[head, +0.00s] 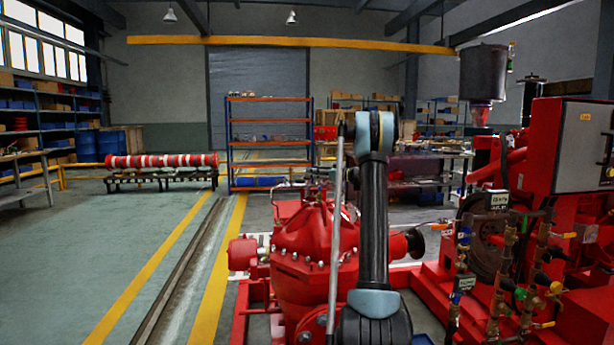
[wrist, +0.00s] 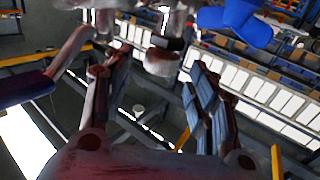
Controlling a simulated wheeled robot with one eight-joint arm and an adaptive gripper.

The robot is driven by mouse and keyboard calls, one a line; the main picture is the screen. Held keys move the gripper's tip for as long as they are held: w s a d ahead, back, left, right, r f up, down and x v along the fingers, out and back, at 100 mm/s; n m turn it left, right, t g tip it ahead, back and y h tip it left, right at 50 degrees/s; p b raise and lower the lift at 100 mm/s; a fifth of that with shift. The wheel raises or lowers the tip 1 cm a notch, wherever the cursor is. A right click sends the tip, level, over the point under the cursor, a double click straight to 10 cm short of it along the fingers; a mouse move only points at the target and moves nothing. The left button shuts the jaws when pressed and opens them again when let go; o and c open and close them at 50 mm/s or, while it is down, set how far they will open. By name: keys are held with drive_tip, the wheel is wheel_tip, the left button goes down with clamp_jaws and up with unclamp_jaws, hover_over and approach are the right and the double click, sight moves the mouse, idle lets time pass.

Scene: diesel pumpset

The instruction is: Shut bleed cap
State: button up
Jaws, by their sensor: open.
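My gripper (wrist: 158,68) is open in the wrist view, with one finger at left and one at right. A pale, rounded metal fitting (wrist: 163,60) shows between and just beyond the fingertips. It may be the bleed cap, but I cannot tell for sure. I cannot tell whether a finger touches it. In the head view my arm stands in front of the red pump casing (head: 303,252). Small fittings (head: 318,188) show on top of the casing, partly behind the arm. My gripper is hidden in the head view.
Valves and pipework (head: 510,270) crowd the right of the head view, near a control box (head: 582,145). Open floor (head: 90,255) lies at left.

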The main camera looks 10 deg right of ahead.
drive_tip(key=shift+x, duration=2)
drive_tip(key=c, duration=1.1)
